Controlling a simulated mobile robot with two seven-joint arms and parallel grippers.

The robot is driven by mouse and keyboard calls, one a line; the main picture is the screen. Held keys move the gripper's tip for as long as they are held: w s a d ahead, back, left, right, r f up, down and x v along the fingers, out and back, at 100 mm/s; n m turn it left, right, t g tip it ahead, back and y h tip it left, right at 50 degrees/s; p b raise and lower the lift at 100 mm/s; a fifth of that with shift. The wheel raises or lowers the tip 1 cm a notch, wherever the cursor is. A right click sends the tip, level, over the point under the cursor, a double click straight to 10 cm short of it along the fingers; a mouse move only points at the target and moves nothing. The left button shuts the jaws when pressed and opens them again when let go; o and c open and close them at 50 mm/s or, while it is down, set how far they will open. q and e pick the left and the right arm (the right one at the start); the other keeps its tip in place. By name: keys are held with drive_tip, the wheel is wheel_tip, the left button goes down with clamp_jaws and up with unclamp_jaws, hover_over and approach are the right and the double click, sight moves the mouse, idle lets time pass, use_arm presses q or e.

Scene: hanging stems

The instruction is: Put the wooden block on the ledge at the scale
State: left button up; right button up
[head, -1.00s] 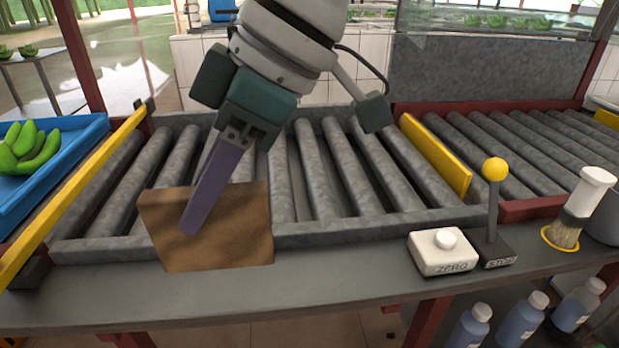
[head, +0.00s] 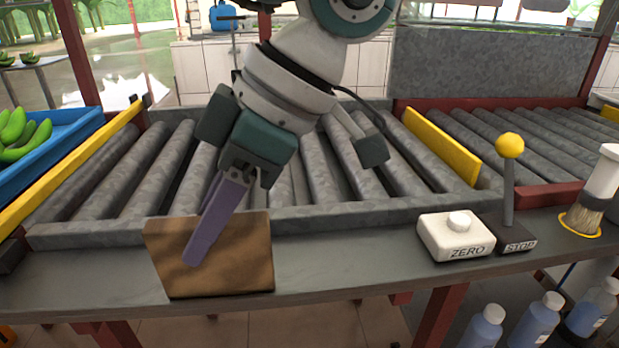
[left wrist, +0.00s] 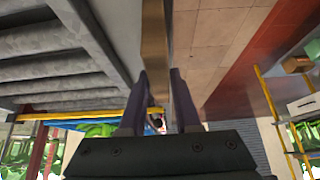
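The wooden block (head: 245,255) is a flat brown board, seen face-on in the head view. It stands on edge in front of the roller bed, overlapping the grey ledge (head: 350,250) near its front edge. I cannot tell whether it touches the ledge. My left gripper (head: 205,240) is shut on it, with one purple finger across its near face. In the left wrist view the block (left wrist: 155,45) is a narrow brown strip between the two fingers (left wrist: 160,95). My right gripper is not in view.
A white ZERO button box (head: 455,237) and a STOP lever (head: 510,190) stand right of the block on the ledge. A brush (head: 588,210) is farther right. A blue tray of green bananas (head: 50,150) is at left. Bottles (head: 540,320) stand below. The ledge between block and ZERO box is clear.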

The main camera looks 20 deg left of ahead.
use_arm(q)
drive_tip(key=o, duration=0.3)
drive_tip(key=shift+o, duration=0.2)
drive_tip(key=shift+r, duration=0.3)
drive_tip(key=p+v, duration=0.3)
drive_tip(key=v, duration=0.8)
drive_tip(key=shift+w+d+r, duration=0.15)
drive_tip(key=shift+d+r, duration=0.05)
drive_tip(key=shift+r, duration=0.1)
